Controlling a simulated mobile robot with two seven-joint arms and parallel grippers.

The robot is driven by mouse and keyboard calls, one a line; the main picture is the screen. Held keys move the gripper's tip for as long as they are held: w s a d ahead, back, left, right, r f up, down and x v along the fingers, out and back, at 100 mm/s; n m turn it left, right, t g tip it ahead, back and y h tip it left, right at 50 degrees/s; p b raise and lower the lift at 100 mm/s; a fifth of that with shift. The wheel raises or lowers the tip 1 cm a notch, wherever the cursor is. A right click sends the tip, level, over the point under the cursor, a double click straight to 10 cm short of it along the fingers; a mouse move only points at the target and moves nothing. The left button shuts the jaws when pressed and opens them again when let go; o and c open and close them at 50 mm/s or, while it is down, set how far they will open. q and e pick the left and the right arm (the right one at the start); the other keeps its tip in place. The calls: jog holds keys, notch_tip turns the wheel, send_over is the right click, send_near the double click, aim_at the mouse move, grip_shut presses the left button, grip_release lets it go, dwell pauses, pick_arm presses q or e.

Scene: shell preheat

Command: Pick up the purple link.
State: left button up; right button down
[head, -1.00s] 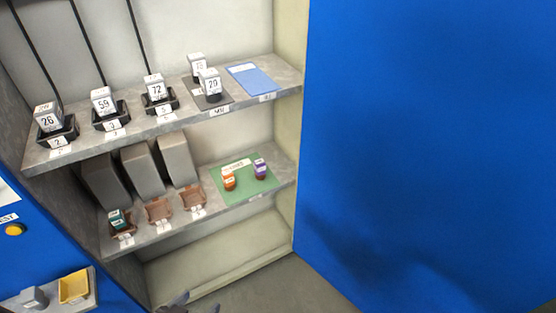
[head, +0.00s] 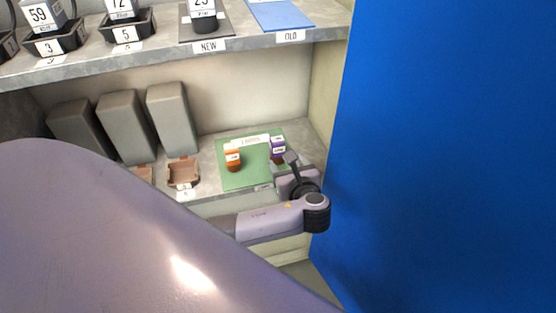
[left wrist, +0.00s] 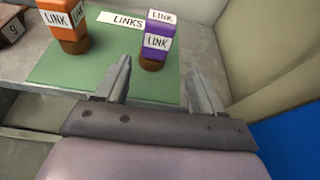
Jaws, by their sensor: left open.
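The purple link (head: 278,147) stands upright at the right of the green mat (head: 240,180) on the lower shelf. It has white LINK labels and a brown base, and it also shows in the left wrist view (left wrist: 157,44). My left gripper (head: 290,160) is in front of it. In the left wrist view the fingers of my left gripper (left wrist: 160,80) are open and empty, pointing toward the purple link, which appears beyond the tips and between them. An orange link (head: 232,158) stands on the mat to the left. My right gripper is not in view.
A white LINKS label (head: 250,141) lies at the mat's back. Brown trays (head: 183,172) and grey blocks (head: 172,118) stand to the left. The shelf's side wall (left wrist: 258,45) and a large blue panel (head: 440,150) are close on the right. The upper shelf (head: 150,55) is overhead.

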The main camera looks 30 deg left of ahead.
aim_at(279, 151)
pick_arm(q)
jog(key=shift+w+a+r+y, duration=0.15)
jog(key=shift+w+a+y, duration=0.1)
jog(key=shift+a+y, duration=0.1)
jog(key=shift+w+a, duration=0.2)
jog(key=shift+a, duration=0.15)
jog(key=shift+w+a+b, duration=0.4)
jog(key=shift+a+b, duration=0.05)
jog(key=shift+a, duration=0.1)
jog(key=b+x, duration=0.1)
jog(key=x, duration=0.3)
jog(key=shift+a+b, duration=0.3)
jog(key=shift+w+a, duration=0.1)
jog(key=shift+c, duration=0.3)
jog(key=c, duration=1)
jog(key=shift+r, duration=0.1)
jog(key=shift+c, duration=0.6)
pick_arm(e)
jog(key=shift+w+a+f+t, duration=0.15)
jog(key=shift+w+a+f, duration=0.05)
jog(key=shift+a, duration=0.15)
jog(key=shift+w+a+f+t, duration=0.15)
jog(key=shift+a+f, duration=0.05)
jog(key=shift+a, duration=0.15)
